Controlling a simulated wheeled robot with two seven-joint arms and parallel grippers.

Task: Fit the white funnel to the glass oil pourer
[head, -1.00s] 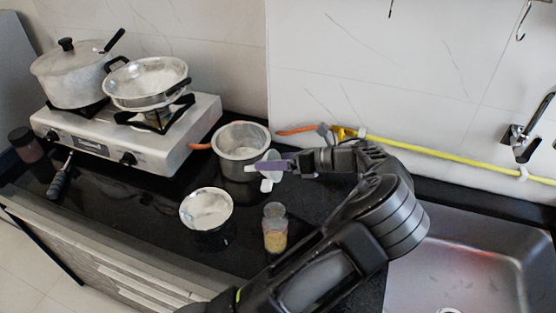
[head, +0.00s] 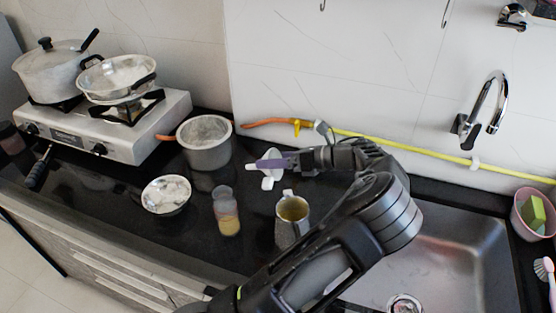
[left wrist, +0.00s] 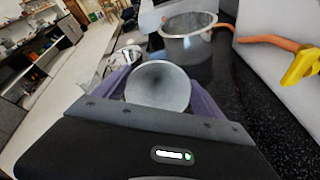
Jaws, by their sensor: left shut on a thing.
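My left gripper (head: 271,164) is shut on the white funnel (head: 269,180) and holds it above the black counter. In the left wrist view the funnel's wide round mouth (left wrist: 158,85) faces the camera between the purple fingers. A clear glass vessel with yellow contents (head: 227,212), seemingly the oil pourer, stands upright on the counter, in front of and left of the funnel. The funnel is apart from it. A grey jug with a handle and yellowish inside (head: 291,219) stands to its right, close to my arm in the picture. My right gripper is not in view.
A metal pot (head: 205,142) stands left of the gripper, and a bowl (head: 166,195) stands nearer the front. A stove (head: 130,130) with cookware is at the far left. A yellow hose (head: 420,152) runs along the wall. The sink (head: 450,260) is at the right.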

